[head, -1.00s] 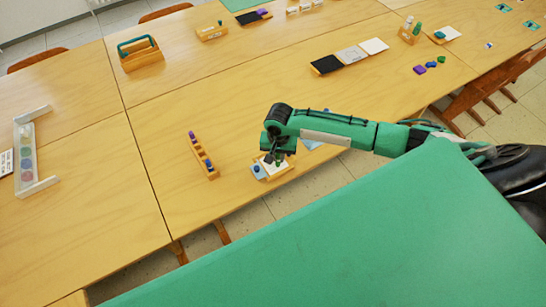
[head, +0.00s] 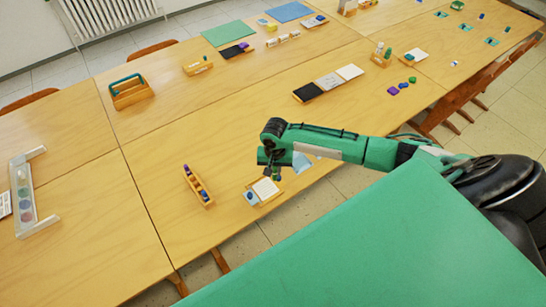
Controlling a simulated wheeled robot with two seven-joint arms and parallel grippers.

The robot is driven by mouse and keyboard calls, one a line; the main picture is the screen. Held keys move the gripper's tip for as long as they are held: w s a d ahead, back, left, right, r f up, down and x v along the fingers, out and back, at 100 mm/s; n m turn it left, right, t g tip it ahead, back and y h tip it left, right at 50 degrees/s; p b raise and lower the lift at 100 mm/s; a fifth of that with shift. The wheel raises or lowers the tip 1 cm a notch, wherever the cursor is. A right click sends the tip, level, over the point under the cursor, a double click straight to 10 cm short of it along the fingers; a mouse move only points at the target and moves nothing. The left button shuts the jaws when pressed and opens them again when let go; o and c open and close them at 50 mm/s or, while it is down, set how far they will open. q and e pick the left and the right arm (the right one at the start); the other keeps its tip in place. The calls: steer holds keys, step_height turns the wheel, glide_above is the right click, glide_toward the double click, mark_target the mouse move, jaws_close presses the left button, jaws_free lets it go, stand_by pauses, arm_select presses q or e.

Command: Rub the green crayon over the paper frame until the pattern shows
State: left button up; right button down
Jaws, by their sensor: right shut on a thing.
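The paper frame (head: 268,188), a small wooden holder with a white sheet, lies near the table's front edge, left of the middle in the head view. My right gripper (head: 272,172) is just above the sheet's far edge, pointing down. It is shut on a small dark green piece, the green crayon (head: 277,179), which is mostly hidden by the fingers. I cannot tell whether the crayon touches the paper. No pattern can be made out on the sheet at this size. My left gripper is not in view.
A wooden rack with purple and blue pieces (head: 197,186) stands left of the frame. The table between the rack and the wooden carrier (head: 129,94) is clear.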

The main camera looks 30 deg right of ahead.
steer(key=shift+r+p, duration=0.5)
steer(key=shift+r, duration=0.4)
steer(key=shift+a+r, duration=0.1)
